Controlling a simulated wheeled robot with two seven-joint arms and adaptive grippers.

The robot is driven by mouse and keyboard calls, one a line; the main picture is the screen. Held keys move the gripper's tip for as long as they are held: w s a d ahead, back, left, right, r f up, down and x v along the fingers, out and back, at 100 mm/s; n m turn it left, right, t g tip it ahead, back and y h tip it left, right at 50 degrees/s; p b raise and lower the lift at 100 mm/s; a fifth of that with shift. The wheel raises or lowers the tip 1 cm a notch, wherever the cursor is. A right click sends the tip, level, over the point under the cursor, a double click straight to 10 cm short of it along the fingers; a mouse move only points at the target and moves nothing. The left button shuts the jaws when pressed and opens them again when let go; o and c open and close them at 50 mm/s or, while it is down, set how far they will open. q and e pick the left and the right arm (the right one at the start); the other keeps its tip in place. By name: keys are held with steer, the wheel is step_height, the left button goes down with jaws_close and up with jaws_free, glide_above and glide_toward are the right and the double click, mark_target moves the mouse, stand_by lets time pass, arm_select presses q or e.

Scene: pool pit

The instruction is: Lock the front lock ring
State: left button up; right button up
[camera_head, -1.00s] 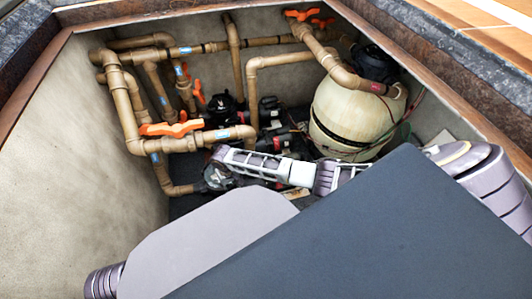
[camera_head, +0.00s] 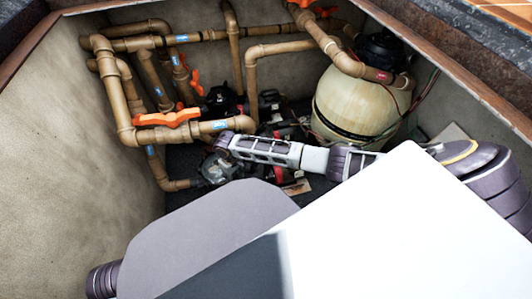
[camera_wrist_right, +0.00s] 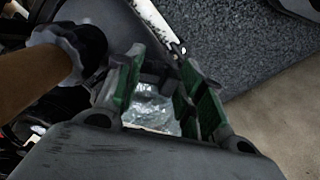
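A clear, shiny lid (camera_wrist_right: 152,105) shows between the fingers. The ring's edge is mostly hidden there, and I cannot tell whether the fingers touch it. My left gripper is out of view.
Brown pipes (camera_head: 125,108) with an orange valve handle (camera_head: 167,118) stand left of and above the pump. A thick brown pipe (camera_wrist_right: 42,80) is close to the left finger. A cream filter tank (camera_head: 355,103) stands at the back right. The pale left wall (camera_head: 50,150) is bare.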

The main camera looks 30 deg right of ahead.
steer(key=shift+d+r+n+p, duration=0.5)
steer(key=shift+r+p, duration=1.95)
steer(key=shift+r, duration=4.45)
steer(key=s+d+f+m+t+p, duration=0.1)
steer(key=s+d+f+p, duration=0.2)
steer(key=d+f+p, duration=0.2)
steer(key=s+d+f+m+t+p, duration=0.1)
steer(key=s+d+f+m+p, duration=0.1)
steer(key=s+d+f+p, duration=0.2)
steer(key=shift+d+f+p, duration=0.85)
steer(key=shift+f+p, duration=0.9)
steer(key=shift+f, duration=0.75)
